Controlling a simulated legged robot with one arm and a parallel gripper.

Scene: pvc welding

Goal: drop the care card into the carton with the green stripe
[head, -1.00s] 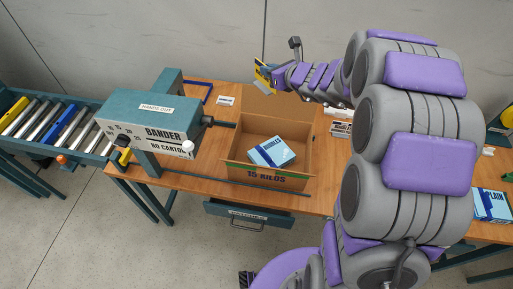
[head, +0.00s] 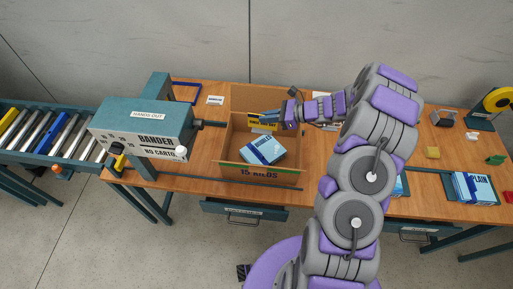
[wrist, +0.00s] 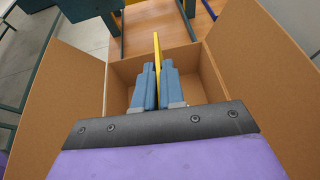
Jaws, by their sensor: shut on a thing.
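The open carton with the green stripe (head: 232,164) stands on the wooden table, marked "15 KILOS" on its front. Inside it lies a blue-and-white pack (head: 263,151). My gripper (head: 272,116) is shut on the yellow care card (head: 259,122) at the rear part of the carton's opening. In the wrist view the card (wrist: 157,48) stands edge-on between the two blue fingers, over the carton's inside (wrist: 206,88). I cannot tell how far the card reaches below the rim.
The teal bander (head: 140,122) stands left of the carton, with its arm reaching toward the carton's back left. A roller conveyor (head: 60,135) is at far left.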

